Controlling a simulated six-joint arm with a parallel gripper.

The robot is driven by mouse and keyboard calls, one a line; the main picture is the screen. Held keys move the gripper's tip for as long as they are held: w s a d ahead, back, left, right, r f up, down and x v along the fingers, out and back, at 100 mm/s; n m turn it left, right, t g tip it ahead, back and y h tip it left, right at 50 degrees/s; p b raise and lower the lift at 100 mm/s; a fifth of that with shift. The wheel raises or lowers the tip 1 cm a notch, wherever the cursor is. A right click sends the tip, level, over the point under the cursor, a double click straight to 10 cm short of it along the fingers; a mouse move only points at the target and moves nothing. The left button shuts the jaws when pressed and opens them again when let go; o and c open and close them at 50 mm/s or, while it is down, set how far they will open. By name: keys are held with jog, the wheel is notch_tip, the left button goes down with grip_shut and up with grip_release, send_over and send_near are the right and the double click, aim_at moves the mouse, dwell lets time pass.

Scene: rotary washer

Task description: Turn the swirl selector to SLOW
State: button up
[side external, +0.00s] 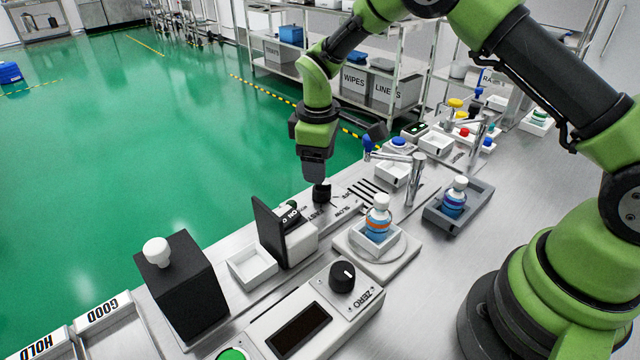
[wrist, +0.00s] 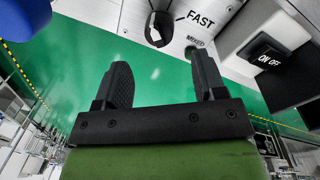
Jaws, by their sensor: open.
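The swirl selector is a small black knob (side external: 321,194) on the pale counter panel, with FAST and SLOW printed near it. It also shows at the top of the wrist view as a dark knob (wrist: 157,30), with a FAST label to its right. I cannot tell which label it points to. My gripper (side external: 317,179) is just above the knob in the side view. In the wrist view my gripper (wrist: 160,78) has its two black fingers wide apart with nothing between them. The knob lies beyond the fingertips, and contact cannot be judged.
A black ON/OFF switch (wrist: 268,57) sits beside the labels, on a white box with an upright black plate (side external: 268,230). Bottles stand in a white tray (side external: 360,246) and a grey tray (side external: 482,205) to the right. A metal post (side external: 415,178) stands behind.

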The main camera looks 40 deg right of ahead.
aim_at(321, 190)
jog(key=f, duration=0.6)
jog(key=shift+w+d+f, duration=0.1)
jog(key=shift+w+d, duration=0.05)
jog(key=shift+d, duration=0.05)
jog(key=c, duration=0.9)
